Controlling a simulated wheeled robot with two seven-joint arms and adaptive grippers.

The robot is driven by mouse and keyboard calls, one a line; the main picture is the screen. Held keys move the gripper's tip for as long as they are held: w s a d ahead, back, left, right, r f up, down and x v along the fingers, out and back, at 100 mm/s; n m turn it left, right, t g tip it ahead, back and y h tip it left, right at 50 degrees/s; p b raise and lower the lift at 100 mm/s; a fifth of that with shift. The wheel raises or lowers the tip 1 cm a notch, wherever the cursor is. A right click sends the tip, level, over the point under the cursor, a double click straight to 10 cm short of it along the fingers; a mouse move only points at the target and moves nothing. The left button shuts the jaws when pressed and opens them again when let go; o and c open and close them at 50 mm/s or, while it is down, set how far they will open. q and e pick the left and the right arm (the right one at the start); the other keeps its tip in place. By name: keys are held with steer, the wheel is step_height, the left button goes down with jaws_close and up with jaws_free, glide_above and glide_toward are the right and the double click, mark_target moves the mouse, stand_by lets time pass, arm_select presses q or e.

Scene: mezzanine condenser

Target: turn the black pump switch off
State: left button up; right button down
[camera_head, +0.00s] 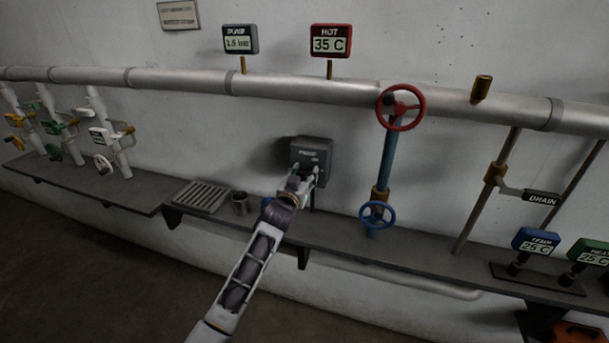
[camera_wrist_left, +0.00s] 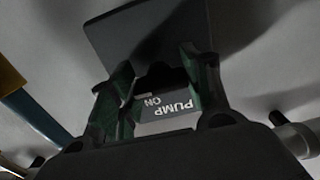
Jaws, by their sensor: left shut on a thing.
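The pump switch box (camera_head: 313,148) is a dark grey box labelled PUMP, fixed to the wall above the shelf in the head view. In the left wrist view, its dark plate (camera_wrist_left: 140,35) fills the top, and a label (camera_wrist_left: 165,110) reads PUMP ON, upside down. My left gripper (camera_head: 306,174) reaches the front of the box. In the left wrist view, my left gripper's fingers (camera_wrist_left: 161,85) stand on both sides of a small black switch part (camera_wrist_left: 160,75) and are shut on it. The fingers hide part of the switch. My right gripper is out of view.
A red handwheel (camera_head: 401,107) and a blue handwheel (camera_head: 377,215) are right of the box. A metal cup (camera_head: 240,204) and a slatted tray (camera_head: 200,197) sit left on the shelf (camera_head: 130,192). A thick pipe (camera_head: 290,88) runs above.

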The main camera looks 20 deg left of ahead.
arm_select(q)
steer(key=o, duration=1)
steer(key=shift+s+a, duration=0.2)
steer(key=shift+s, duration=5.8)
